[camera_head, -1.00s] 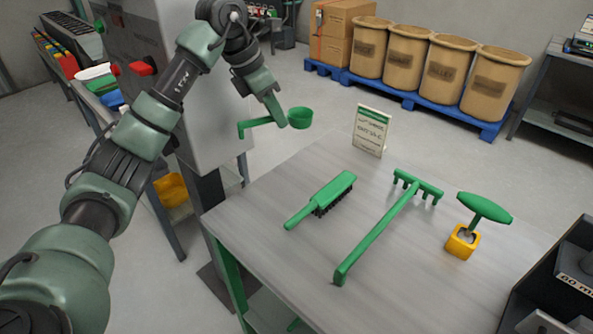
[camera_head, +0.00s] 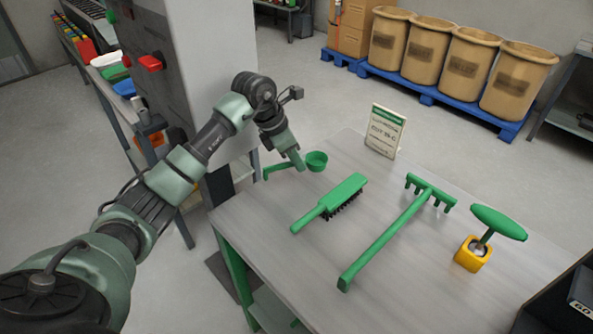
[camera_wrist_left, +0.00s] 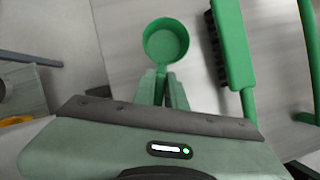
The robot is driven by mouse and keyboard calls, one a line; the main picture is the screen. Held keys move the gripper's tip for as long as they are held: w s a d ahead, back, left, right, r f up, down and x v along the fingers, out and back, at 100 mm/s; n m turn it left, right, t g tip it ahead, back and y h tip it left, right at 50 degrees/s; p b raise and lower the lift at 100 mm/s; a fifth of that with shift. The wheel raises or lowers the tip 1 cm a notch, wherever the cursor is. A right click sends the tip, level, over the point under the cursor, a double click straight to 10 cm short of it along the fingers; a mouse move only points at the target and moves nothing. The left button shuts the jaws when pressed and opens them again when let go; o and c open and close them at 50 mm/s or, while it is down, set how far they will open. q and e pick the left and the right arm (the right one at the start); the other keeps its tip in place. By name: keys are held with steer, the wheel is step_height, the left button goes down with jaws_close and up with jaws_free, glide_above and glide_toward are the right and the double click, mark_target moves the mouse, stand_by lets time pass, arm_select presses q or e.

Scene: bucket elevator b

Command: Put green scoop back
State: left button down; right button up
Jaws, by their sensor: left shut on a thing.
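The green scoop (camera_head: 316,161) is a small round cup with a handle that has a bent end. My left gripper (camera_head: 298,165) is shut on its handle. In the head view the scoop is at the far left edge of the grey table (camera_head: 262,222), left of the green brush (camera_head: 335,200). In the left wrist view the scoop's cup (camera_wrist_left: 166,42) points away ahead of the fingers (camera_wrist_left: 163,88), its opening facing the camera. I cannot tell whether the scoop touches the tabletop. My right gripper is not in view.
A sign card (camera_head: 384,132) stands at the back edge. A dark bin edge shows at lower right. Table between sign and scoop is clear.

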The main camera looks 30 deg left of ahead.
mark_target(292, 166)
arm_select(q)
step_height(292, 166, down, 4)
steer(key=shift+f+p, duration=0.1)
steer(key=shift+p, duration=0.2)
steer(key=shift+f, duration=0.1)
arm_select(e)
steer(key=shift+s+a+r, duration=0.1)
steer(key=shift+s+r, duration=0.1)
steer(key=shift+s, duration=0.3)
arm_select(q)
steer(key=shift+f, duration=0.1)
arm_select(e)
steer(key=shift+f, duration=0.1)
arm_select(q)
steer(key=c, duration=1.5)
jaws_free()
steer(key=shift+o, duration=0.2)
